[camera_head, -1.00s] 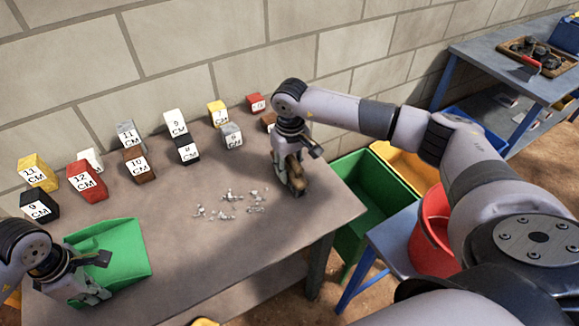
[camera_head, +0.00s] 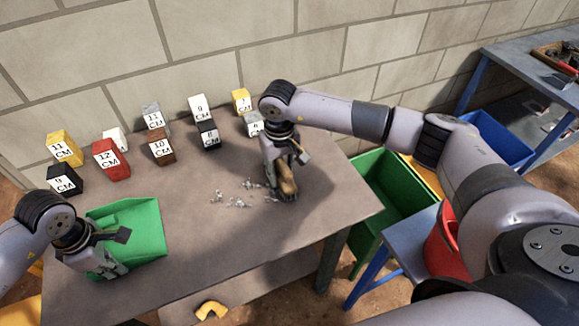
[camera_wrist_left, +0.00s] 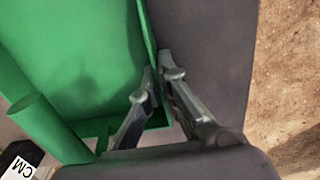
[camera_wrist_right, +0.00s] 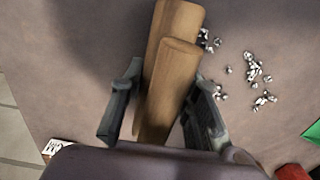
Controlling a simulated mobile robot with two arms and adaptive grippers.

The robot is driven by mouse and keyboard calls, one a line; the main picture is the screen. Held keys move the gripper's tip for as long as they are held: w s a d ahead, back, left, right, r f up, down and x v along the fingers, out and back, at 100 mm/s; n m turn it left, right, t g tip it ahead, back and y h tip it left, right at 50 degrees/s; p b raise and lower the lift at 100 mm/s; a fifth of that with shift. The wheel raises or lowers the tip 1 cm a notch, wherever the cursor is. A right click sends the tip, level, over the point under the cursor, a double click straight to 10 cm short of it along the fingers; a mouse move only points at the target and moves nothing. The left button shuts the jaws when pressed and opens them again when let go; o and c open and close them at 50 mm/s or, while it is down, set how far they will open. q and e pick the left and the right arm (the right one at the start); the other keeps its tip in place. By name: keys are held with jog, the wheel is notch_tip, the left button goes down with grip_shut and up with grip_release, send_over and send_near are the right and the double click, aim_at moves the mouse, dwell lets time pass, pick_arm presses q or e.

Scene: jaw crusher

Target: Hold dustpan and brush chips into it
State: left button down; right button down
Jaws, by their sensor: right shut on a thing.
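The green dustpan (camera_head: 143,222) lies on the table at the left. My left gripper (camera_wrist_left: 158,77) has its fingertips closed together on the dustpan's side wall. The brush (camera_wrist_right: 165,90) has a brown wooden body. My right gripper (camera_wrist_right: 165,105) is shut on it and holds it upright at the tabletop, as the head view also shows (camera_head: 287,183). Small grey-white chips (camera_head: 238,195) lie scattered between the brush and the dustpan, close to the brush. They show beside the brush in the right wrist view (camera_wrist_right: 258,78).
Several numbered blocks, including a red one (camera_head: 110,160), stand along the table's wall side. A green bin (camera_head: 378,205) and a red bucket (camera_head: 441,248) are off the table's right side. The tabletop between chips and dustpan is clear.

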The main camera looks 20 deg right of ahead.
jog(key=shift+s+a+f, duration=0.1)
jog(key=shift+s+a, duration=0.05)
jog(key=shift+a, duration=13.75)
jog(key=shift+a, duration=0.15)
jog(key=shift+a, duration=1.4)
pick_arm(q)
jog(key=shift+s+d+r, duration=0.1)
jog(key=shift+d, duration=0.3)
pick_arm(e)
jog(key=shift+s+a+r, duration=0.1)
jog(key=shift+a+r, duration=0.05)
jog(key=shift+a, duration=0.45)
jog(key=shift+s+a+r, duration=0.1)
jog(key=shift+a, duration=0.95)
